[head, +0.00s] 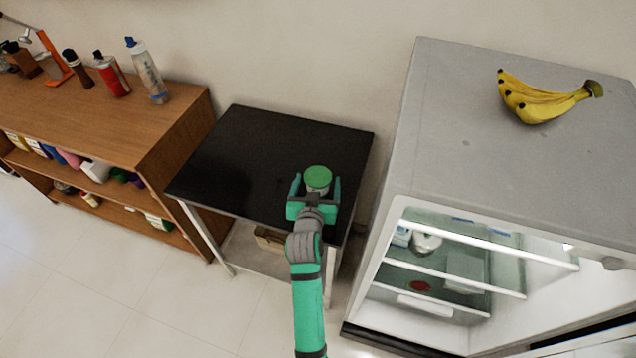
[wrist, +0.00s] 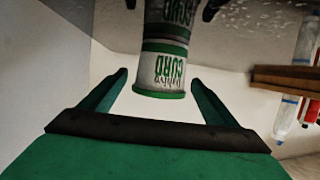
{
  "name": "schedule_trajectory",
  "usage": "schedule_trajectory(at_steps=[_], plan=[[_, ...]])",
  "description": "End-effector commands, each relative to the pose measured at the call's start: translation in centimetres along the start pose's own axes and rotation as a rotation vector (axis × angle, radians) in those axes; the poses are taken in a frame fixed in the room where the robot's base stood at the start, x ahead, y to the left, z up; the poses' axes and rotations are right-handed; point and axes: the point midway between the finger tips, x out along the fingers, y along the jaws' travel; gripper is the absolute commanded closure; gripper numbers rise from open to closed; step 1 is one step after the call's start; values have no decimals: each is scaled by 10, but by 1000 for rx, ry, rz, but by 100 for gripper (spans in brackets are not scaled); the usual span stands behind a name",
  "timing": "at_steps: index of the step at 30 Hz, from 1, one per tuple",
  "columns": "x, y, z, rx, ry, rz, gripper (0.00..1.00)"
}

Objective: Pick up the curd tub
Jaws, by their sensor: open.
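The curd tub (head: 318,178) has a green lid and stands on the black table top (head: 262,140), close to its right side. In the wrist view the white tub (wrist: 164,68) appears upside down with green "CURD" lettering, and its mirror image shows in the glossy top. My gripper (head: 317,181) is open, with one green finger on each side of the tub as seen from the head. In the wrist view the tub lies between the open fingertips (wrist: 160,77), with gaps on both sides. I cannot tell how deep it sits between them.
A wooden shelf unit (head: 115,115) with several bottles stands left of the table. An open white fridge (head: 425,130) stands close on the right, with bananas (head: 540,100) on top. The table's left part is clear.

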Motion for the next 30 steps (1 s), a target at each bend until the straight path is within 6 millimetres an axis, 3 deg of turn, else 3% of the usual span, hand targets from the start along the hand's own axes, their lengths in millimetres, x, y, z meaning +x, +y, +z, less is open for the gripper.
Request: schedule_trajectory(at_steps=[5, 13, 19, 30], plan=[[18, 0, 0, -1, -1, 1, 18], [20, 0, 0, 0, 0, 1, 18], [20, 0, 0, 0, 0, 0, 66], [19, 0, -5, 0, 2, 0, 69]])
